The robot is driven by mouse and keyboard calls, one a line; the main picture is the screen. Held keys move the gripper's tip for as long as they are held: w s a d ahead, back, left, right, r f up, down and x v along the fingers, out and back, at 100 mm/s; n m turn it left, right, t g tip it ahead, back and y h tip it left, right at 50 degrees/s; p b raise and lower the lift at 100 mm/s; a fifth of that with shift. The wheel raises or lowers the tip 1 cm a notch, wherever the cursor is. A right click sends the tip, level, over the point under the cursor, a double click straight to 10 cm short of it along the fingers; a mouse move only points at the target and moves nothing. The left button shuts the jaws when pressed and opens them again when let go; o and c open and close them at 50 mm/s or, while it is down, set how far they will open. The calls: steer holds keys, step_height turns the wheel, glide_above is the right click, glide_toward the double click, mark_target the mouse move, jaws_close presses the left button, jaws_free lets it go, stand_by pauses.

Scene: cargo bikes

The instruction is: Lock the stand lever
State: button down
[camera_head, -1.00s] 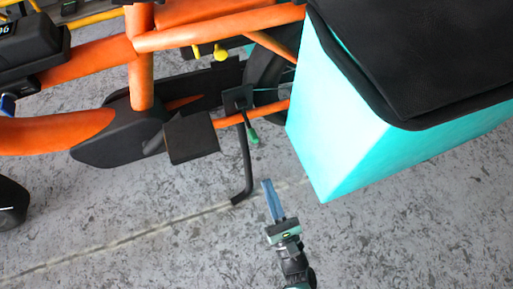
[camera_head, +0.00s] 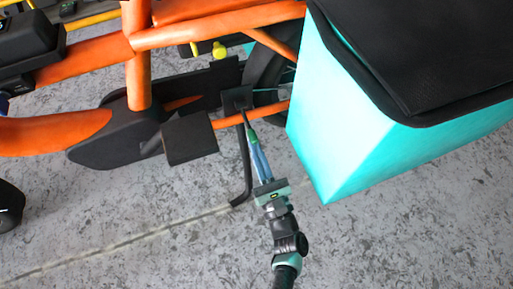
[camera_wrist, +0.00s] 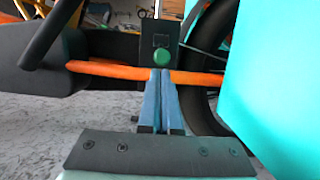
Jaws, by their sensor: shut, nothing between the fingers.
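The stand lever is a small green-tipped lever (camera_head: 252,133) below a dark bracket (camera_head: 237,99) on the orange bike's frame. In the wrist view its round green end (camera_wrist: 161,56) shows just above my fingertips, in front of the dark bracket plate (camera_wrist: 160,30). My gripper (camera_head: 257,147) has blue fingers, shut with nothing between them, with the tips at or very close to the green end. I cannot tell whether they touch. The black stand leg (camera_head: 246,175) reaches down to the floor just left of my gripper.
A turquoise cargo box (camera_head: 345,140) with a black cover stands close on the right. A black pedal (camera_head: 188,138) and the orange frame tube (camera_head: 262,113) are near on the left and above. The wheel (camera_wrist: 203,80) is behind. The grey floor in front is clear.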

steer(key=shift+r, duration=0.1)
stand_by(0.3)
steer(key=shift+s+r+g+p, duration=0.15)
steer(key=shift+r+g+p, duration=0.2)
steer(key=shift+p, duration=0.9)
